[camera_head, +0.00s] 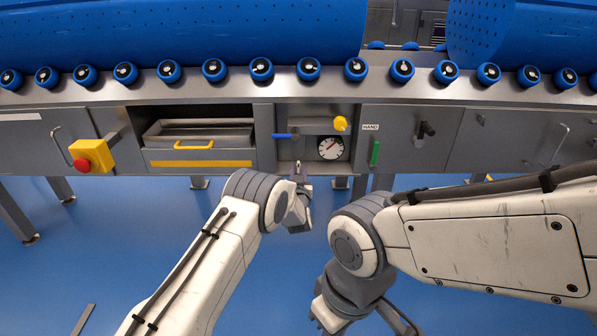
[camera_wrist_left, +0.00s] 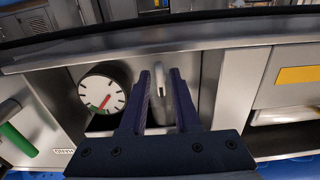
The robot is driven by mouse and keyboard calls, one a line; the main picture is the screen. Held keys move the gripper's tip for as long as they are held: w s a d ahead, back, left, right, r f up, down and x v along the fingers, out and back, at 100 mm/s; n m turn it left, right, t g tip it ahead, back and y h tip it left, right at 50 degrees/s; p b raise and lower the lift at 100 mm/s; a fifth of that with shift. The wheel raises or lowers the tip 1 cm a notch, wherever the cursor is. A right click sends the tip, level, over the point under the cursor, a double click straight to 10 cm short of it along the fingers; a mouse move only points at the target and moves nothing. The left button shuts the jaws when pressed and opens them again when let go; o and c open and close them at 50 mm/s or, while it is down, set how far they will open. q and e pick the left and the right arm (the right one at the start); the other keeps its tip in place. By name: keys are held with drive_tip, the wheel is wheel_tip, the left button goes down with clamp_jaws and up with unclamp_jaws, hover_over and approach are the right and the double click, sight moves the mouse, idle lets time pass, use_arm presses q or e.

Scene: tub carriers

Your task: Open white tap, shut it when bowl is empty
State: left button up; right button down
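A small white tap (camera_wrist_left: 160,80) is on the grey machine front. In the left wrist view it stands between the two dark fingers of my left gripper (camera_wrist_left: 162,98). The fingers are apart, with a gap beside the tap; I cannot tell whether either touches it. In the head view my left gripper (camera_head: 299,180) reaches to the panel just below the round dial (camera_head: 331,148), and it hides most of the tap. The dial, with a red needle, also shows in the left wrist view (camera_wrist_left: 102,95). My right gripper (camera_head: 328,316) hangs low, partly hidden. I cannot make out a bowl.
A blue lever (camera_head: 285,136), a yellow knob (camera_head: 340,123) and a green handle (camera_head: 375,153) are close by on the front. A yellow box with a red button (camera_head: 90,156) sits at left. A drawer (camera_head: 200,157) is beside the panel. Blue floor is open in front.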

use_arm(q)
drive_tip(key=shift+s, duration=0.25)
drive_tip(key=s+p, duration=0.4)
drive_tip(key=s, duration=0.6)
